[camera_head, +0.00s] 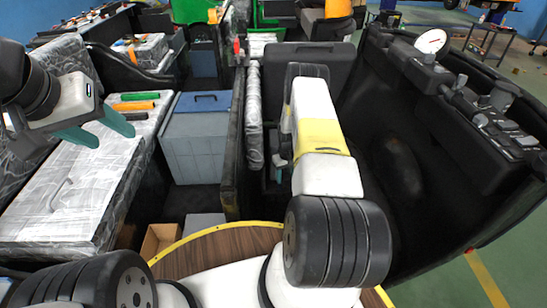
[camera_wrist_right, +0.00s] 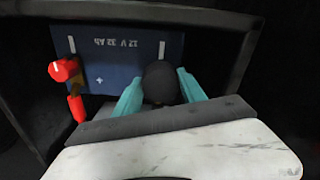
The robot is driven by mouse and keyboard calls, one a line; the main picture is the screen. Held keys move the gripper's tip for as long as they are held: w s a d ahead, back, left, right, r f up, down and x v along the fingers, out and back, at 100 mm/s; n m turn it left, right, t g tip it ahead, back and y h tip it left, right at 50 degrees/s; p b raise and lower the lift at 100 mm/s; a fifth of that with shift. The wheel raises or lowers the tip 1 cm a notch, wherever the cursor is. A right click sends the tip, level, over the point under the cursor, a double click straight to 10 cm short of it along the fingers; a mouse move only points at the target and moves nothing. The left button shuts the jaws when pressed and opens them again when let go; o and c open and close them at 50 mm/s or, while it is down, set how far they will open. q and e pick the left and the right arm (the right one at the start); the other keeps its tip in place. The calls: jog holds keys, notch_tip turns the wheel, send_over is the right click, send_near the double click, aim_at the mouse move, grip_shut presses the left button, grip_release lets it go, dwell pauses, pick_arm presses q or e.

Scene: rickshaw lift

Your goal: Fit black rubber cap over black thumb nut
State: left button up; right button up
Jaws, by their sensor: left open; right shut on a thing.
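My right gripper (camera_wrist_right: 160,92) is shut on a rounded black thing, which looks like the black rubber cap (camera_wrist_right: 160,80). Its teal fingers press on both sides of it in the right wrist view. It is in front of a dark blue battery (camera_wrist_right: 112,60) marked 12 V 32 Ah. I cannot make out the black thumb nut; it may be hidden behind the cap. In the head view, my right gripper (camera_head: 279,173) is mostly hidden by my own arm. My left gripper (camera_head: 97,132) is open and empty above the wrapped bench at the left.
A red cap or knob (camera_wrist_right: 64,70) stands left of the battery. Dark walls (camera_wrist_right: 240,60) close in around the battery. In the head view, green and orange items (camera_head: 136,106) lie on the wrapped bench (camera_head: 75,205), beside a grey box with a blue lid (camera_head: 196,140).

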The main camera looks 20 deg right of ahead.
jog(key=shift+f, duration=0.8)
jog(key=o, duration=1.4)
jog(key=shift+r, duration=0.1)
notch_tip(320, 180, up, 8)
jog(key=shift+f, duration=0.2)
jog(key=shift+s, duration=0.1)
